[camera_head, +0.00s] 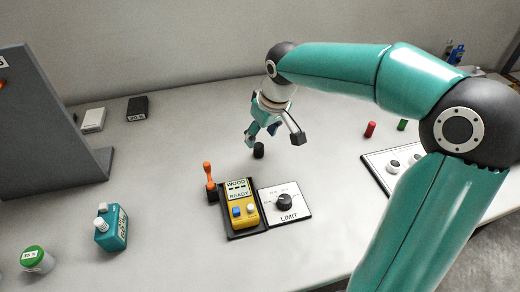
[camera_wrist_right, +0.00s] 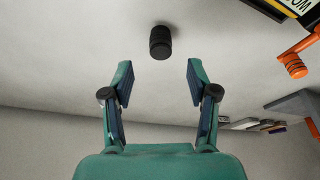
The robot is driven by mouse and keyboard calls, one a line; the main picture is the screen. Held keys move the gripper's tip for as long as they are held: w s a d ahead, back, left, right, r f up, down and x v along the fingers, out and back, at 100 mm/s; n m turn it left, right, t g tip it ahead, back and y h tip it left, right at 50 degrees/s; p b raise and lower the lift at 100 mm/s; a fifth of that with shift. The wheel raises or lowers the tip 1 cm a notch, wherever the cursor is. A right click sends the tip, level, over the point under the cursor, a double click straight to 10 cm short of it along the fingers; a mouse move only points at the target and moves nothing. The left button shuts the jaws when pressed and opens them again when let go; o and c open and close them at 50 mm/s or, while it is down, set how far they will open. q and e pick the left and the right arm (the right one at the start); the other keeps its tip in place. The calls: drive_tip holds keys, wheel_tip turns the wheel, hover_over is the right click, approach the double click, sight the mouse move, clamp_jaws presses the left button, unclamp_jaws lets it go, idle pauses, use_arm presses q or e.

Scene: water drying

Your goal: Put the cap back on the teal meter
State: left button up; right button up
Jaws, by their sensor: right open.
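A small black ribbed cylinder, which looks like the cap (camera_head: 259,150), stands on the table behind the yellow device. It also shows in the right wrist view (camera_wrist_right: 160,42), just beyond the fingertips and roughly centred between them. My right gripper (camera_head: 274,135) is open and empty, close to the cap and not visibly touching it; its two spread fingers show in the right wrist view (camera_wrist_right: 158,82). My left gripper is out of view.
A yellow meter (camera_head: 241,213) marked WOOD READY sits in a dark tray beside a LIMIT dial plate (camera_head: 297,205). An orange-handled lever (camera_head: 209,176) stands left of it. A green-lidded jar (camera_head: 37,260) is front left; a grey panel (camera_head: 40,130) rises at left.

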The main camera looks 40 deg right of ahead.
sight(259, 146)
drive_tip(key=shift+s+b+x, duration=0.2)
drive_tip(key=shift+b+x, duration=0.45)
drive_tip(key=shift+x, duration=2)
drive_tip(key=shift+a, duration=0.1)
drive_tip(key=c, duration=0.8)
